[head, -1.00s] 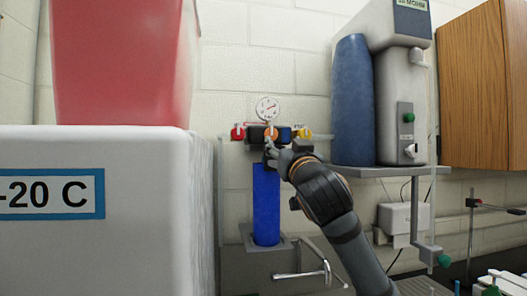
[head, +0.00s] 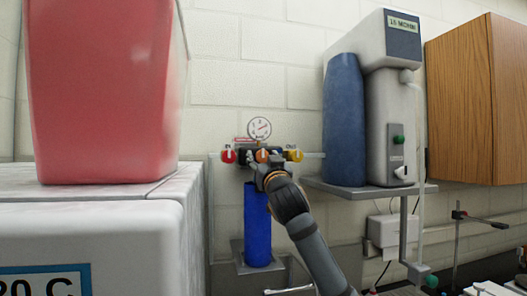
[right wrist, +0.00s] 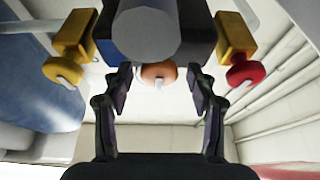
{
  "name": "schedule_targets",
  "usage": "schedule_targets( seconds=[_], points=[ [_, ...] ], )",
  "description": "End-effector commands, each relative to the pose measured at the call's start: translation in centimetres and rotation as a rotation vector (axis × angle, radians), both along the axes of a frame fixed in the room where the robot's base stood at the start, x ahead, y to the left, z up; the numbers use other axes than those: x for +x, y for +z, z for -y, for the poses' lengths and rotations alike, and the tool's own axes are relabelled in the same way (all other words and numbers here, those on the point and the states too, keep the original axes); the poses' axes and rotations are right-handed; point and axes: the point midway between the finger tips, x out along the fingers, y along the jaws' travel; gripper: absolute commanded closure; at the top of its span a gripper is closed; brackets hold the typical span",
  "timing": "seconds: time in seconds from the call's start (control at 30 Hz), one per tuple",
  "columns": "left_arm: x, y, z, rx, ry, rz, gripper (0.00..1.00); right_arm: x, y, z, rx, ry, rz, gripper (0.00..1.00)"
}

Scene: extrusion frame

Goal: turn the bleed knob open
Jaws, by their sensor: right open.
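The orange knob (head: 262,156) sits in the middle of the manifold, below the round gauge (head: 259,128); I take it to be the bleed knob. In the right wrist view the orange knob (right wrist: 158,73), with a pale pointer bar, shows between and beyond the fingers. My right gripper (head: 257,168) is in front of the manifold, just below the knob. In the right wrist view its two fingers (right wrist: 160,88) stand apart with nothing between their tips; contact with the knob cannot be told. My left gripper is not in view.
A red knob (head: 229,156) and a yellow knob (head: 295,156) flank the orange one. A blue cylinder (head: 257,225) hangs below. A water purifier (head: 389,110) stands on a shelf at right. A white freezer (head: 110,225) with a red bin (head: 100,85) fills the left.

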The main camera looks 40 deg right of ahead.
Motion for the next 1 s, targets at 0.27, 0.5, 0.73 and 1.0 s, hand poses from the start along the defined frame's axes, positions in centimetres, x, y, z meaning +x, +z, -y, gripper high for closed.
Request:
schedule_targets(
  seconds=[0.27, 0.5, 0.73, 1.0],
  points=[
    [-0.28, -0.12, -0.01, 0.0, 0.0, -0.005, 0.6, 0.01, -0.07, 0.0, 0.0, 0.0, 0.0, 0.51],
    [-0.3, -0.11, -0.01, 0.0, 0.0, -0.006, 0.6, 0.01, -0.05, -0.01, 0.0, 0.0, 0.0, 0.84],
    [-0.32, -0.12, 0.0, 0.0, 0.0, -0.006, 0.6, -0.01, -0.06, 0.0, -0.007, 0.0, -0.003, 0.95],
    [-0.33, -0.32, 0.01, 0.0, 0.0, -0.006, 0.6, -0.05, -0.09, 0.08, -0.092, -0.002, -0.049, 0.95]
  ],
)
